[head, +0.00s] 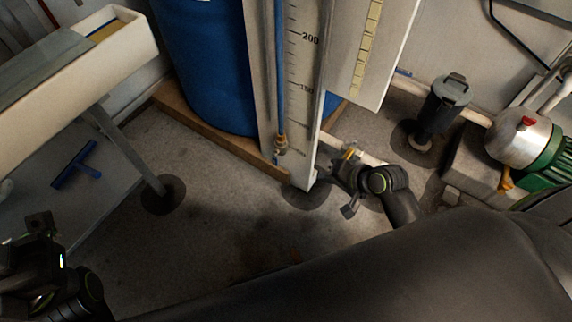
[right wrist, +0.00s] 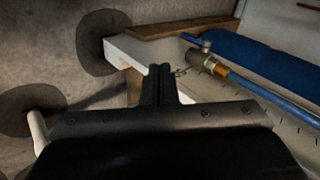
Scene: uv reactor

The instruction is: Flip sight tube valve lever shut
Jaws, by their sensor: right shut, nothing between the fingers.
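The sight tube (head: 280,70) is a blue vertical line on a pale scale board (head: 303,90). At its lower end is a brass and grey valve (head: 280,143), which also shows in the right wrist view (right wrist: 207,62). A small blue piece, probably the lever (right wrist: 190,38), sticks out at the valve's end. My right gripper (head: 338,168) is shut and empty, right of the board's lower end. In the right wrist view its fingers (right wrist: 160,72) are left of the valve, apart from it. My left gripper (head: 40,240) is at the lower left, far from the valve; its jaw opening is unclear.
A blue drum (head: 205,65) stands behind the board on a wooden base (head: 210,125). A dark canister (head: 445,100) and a green and silver pump (head: 525,140) stand at the right. A pale trough (head: 125,50) is at the left.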

